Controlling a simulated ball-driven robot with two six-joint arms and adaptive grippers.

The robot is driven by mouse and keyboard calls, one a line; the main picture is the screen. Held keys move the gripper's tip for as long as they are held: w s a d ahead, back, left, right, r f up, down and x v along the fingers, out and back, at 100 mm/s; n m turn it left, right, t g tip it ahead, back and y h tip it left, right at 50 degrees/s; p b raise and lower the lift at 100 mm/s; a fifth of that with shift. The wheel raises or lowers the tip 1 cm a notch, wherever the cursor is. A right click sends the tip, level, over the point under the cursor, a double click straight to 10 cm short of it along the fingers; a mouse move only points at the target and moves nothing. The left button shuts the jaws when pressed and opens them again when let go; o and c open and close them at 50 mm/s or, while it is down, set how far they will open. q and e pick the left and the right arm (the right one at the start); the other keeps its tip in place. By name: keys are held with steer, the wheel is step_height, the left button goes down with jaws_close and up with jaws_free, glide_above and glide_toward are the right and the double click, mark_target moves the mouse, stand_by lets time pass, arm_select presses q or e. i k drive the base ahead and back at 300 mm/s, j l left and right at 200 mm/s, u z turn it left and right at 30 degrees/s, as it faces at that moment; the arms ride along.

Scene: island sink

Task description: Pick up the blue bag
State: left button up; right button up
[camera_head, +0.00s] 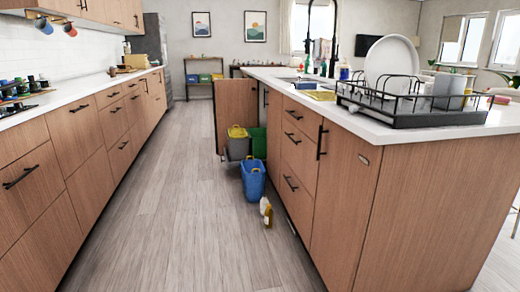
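A blue bin-like container (253,183) stands on the floor beside the island, in front of an open cabinet, in the head view. A lighter blue lining or bag (254,166) seems to show at its rim, but it is too small to tell clearly. No separate blue bag can be made out. Neither of my grippers is in view.
Small bottles (267,213) stand on the floor. The aisle floor (165,210) is clear. A dish rack (420,112) sits on the island.

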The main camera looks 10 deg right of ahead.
mark_target(254, 172)
steer(key=i+j+u, duration=0.25)
steer(key=i, duration=0.3)
steer(key=i+u, duration=0.3)
steer(key=i, duration=0.3)
steer(key=i+z, duration=0.15)
steer(key=i, duration=0.3)
steer(key=i+j+z, duration=0.15)
steer(key=i, duration=0.3)
steer(key=i+j+z, duration=0.15)
steer(key=i, duration=0.3)
steer(key=i+j+z, duration=0.15)
steer(key=i, duration=0.25)
steer(key=i+j+z, duration=0.95)
steer(key=j, duration=0.2)
steer(key=i+j+z, duration=0.25)
steer(key=i+j, duration=0.3)
steer(key=i+j+z, duration=0.3)
steer(key=i+j, duration=0.15)
steer(key=j, duration=0.2)
steer(key=i+j+z, duration=0.1)
steer(key=i+j, duration=0.15)
steer(key=i+j+z, duration=0.15)
steer(key=j, duration=0.35)
steer(key=i+j+z, duration=0.15)
steer(key=j, duration=0.2)
steer(key=i, duration=0.05)
